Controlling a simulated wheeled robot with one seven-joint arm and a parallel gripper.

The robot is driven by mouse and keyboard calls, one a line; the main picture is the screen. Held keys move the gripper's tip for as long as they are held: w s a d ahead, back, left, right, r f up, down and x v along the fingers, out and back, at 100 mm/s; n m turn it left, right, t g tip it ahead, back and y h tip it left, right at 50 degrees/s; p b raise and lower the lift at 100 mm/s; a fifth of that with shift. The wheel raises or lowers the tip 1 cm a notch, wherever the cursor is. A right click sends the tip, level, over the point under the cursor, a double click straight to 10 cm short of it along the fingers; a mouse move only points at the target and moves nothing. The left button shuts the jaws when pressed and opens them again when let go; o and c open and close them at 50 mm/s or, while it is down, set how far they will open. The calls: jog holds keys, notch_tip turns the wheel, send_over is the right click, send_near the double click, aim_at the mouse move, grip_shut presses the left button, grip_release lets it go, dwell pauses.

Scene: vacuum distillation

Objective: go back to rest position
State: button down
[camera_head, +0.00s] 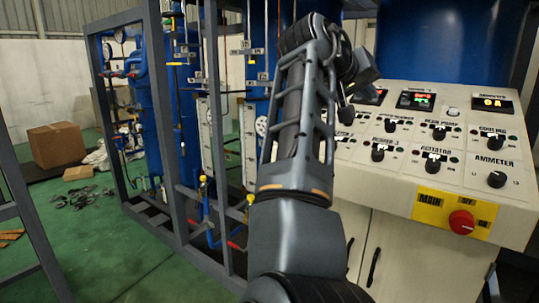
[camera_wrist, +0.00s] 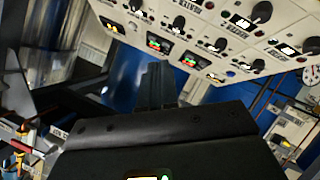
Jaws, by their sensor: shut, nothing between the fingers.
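My arm reaches up from the bottom of the head view, in front of the left part of a sloped cream control panel (camera_head: 470,150). My gripper (camera_wrist: 155,85) shows in the wrist view as dark fingers pressed together. It is shut and empty. In the head view the arm's own end is partly hidden, so the fingertips are hard to make out. The panel also shows upside down along the top of the wrist view (camera_wrist: 205,62), with black knobs and lit red and green displays.
A red main switch (camera_head: 461,222) sits on a yellow plate at the panel's lower front. A grey metal frame (camera_head: 215,130) with blue tanks, pipes and valves stands left of my arm.

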jog(key=s+d+f+n+t, duration=0.2)
jog(key=d+f, duration=0.1)
jog(key=f, duration=0.7)
jog(key=s+d+f+n+t, duration=0.15)
jog(key=d+f, duration=0.25)
jog(key=f, duration=0.7)
jog(key=s+d+f+n+t+y, duration=0.25)
jog(key=s+f+n+y, duration=0.2)
jog(key=s+f, duration=1.25)
jog(key=s+a+f+y+b, duration=0.1)
jog(key=s+a+f+y, duration=0.15)
jog(key=s, duration=0.85)
jog(key=s+a+f+y, duration=0.2)
jog(key=s+f, duration=0.1)
jog(key=s, duration=0.9)
jog(key=s+a+r+m, duration=0.2)
jog(key=s+r, duration=0.2)
jog(key=s, duration=0.4)
jog(key=s+a+r+m+y, duration=0.1)
jog(key=s+r+m, duration=0.2)
jog(key=s, duration=0.5)
jog(key=shift+s+a+r+m, duration=0.3)
jog(key=shift+s+a+r, duration=0.1)
jog(key=shift+r, duration=0.35)
